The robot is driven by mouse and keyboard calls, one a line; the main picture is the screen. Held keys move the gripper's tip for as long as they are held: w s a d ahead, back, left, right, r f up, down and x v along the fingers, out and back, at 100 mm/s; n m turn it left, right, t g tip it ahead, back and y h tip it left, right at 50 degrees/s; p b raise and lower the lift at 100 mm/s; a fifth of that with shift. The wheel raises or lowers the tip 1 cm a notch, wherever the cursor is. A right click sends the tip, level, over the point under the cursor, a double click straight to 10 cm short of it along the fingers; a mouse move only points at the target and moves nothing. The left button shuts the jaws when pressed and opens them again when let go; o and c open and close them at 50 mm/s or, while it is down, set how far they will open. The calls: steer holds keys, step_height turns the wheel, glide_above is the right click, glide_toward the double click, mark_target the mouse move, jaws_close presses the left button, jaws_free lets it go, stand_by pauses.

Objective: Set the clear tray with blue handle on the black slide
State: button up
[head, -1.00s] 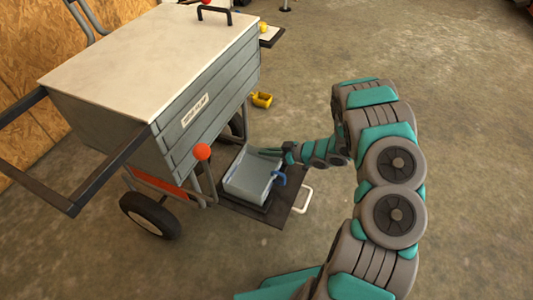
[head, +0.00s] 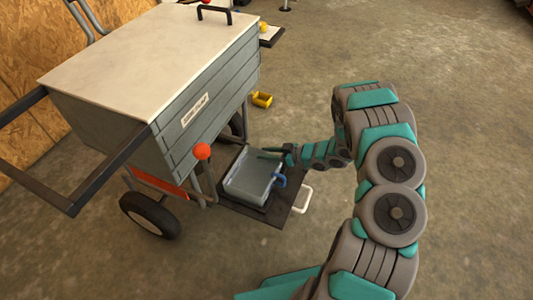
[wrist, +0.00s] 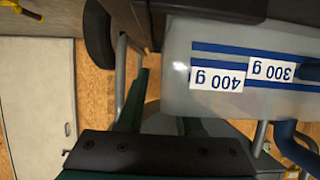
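The clear tray (head: 249,184), with its blue handle (head: 279,181) on the right side, sits level over the black slide (head: 277,214) under the cart. It appears to rest on the slide, but its underside is hidden. In the wrist view the tray (wrist: 215,105) fills the upper right, with upside-down 300 g and 400 g labels and blue stripes. The blue handle (wrist: 292,145) shows at the lower right there. My gripper (head: 268,153) is beside the tray's far edge. Its fingers (wrist: 170,122) look apart with nothing visible between them, and the handle is outside them.
The grey cart (head: 205,95) with a pale lid stands over the slide's left part. A red-orange knob lever (head: 202,152) rises close to the tray's left. A white pull handle (head: 302,199) is on the slide's right edge. A yellow bin (head: 262,99) lies beyond. Floor at right is clear.

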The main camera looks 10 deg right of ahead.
steer(key=v, duration=1.2)
steer(key=w+d+r+m+t+h, duration=0.1)
steer(key=w+d+r+h, duration=0.35)
steer(key=d, duration=0.25)
steer(key=w+d+r+m+h, duration=0.1)
steer(key=w+d+r+h, duration=0.25)
steer(key=d+h, duration=0.2)
steer(key=s+d+r+m+g+h, duration=0.1)
steer(key=s+d+r+m+h, duration=0.25)
steer(key=r, duration=0.35)
steer(key=s+d+r+m+g+h, duration=0.1)
steer(key=s+d+r+m+h, duration=0.15)
steer(key=s+r, duration=0.4)
steer(key=s+a+r+m+g+y, duration=0.1)
steer(key=s+a+g, duration=0.3)
steer(key=s+a, duration=0.9)
steer(key=s+a+r+m+g+y, duration=0.1)
steer(key=s+a+r+g+y, duration=0.2)
steer(key=s+a, duration=1.1)
steer(key=s+g+y, duration=0.1)
steer(key=s, duration=0.7)
steer(key=shift+a+r+m+g, duration=0.3)
steer(key=shift+m+g, duration=0.1)
steer(key=shift+s, duration=0.1)
